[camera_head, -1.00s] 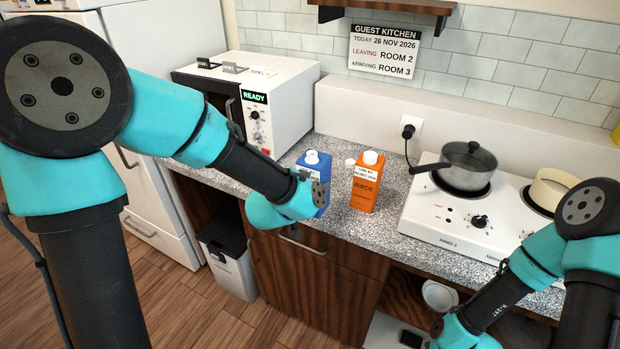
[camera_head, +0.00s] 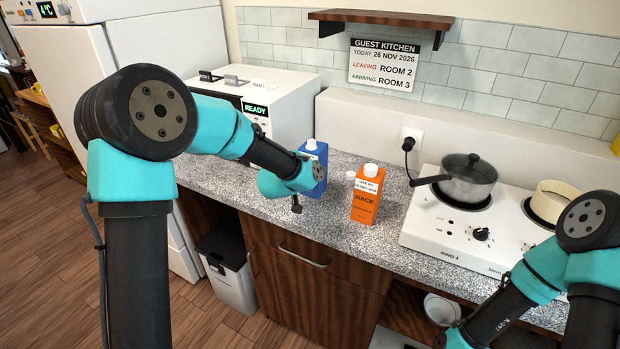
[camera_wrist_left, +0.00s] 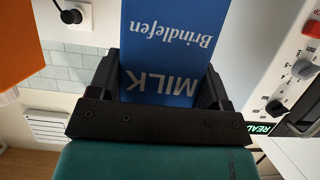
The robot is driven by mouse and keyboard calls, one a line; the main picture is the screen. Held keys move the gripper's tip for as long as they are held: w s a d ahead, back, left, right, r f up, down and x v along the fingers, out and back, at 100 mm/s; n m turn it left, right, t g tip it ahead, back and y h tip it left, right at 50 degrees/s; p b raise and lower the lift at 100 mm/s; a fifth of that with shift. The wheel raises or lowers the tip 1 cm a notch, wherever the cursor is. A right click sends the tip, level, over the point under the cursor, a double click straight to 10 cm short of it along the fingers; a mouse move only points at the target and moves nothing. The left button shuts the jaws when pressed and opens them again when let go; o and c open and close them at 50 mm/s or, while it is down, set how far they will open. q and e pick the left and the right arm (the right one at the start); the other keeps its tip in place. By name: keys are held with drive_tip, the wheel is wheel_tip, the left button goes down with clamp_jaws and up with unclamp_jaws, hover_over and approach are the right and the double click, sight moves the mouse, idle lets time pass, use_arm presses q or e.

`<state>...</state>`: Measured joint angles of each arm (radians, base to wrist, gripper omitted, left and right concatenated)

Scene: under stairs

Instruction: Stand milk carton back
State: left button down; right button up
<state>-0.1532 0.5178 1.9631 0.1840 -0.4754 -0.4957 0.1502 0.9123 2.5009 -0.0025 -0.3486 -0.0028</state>
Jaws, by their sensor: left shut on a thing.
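The blue milk carton (camera_head: 318,160) is near the microwave on the speckled counter (camera_head: 330,222), looking upright in the head view with its cap on top. My left gripper (camera_head: 306,180) is shut on it from the front left. In the left wrist view, the two black fingers lie on either side of the carton (camera_wrist_left: 165,50), and its lettering appears upside down. The wrist hides part of the carton's lower side, so I cannot tell if its base touches the counter. My right gripper is out of view, below the head view's bottom edge.
An orange juice carton (camera_head: 367,195) stands to the right, with a small white item (camera_head: 350,176) beside it. The microwave (camera_head: 278,112) is behind left. A hob (camera_head: 465,225) with a lidded saucepan (camera_head: 468,180) is further right. The counter in front of the cartons is clear.

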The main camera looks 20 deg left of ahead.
use_arm(q)
drive_tip(key=shift+w, duration=0.1)
drive_tip(key=shift+w+a, duration=0.15)
drive_tip(key=shift+w, duration=0.15)
drive_tip(key=shift+f, duration=1.75)
drive_tip(key=shift+f, duration=0.15)
drive_tip(key=shift+c, duration=0.3)
unclamp_jaws()
drive_tip(key=v, duration=1.2)
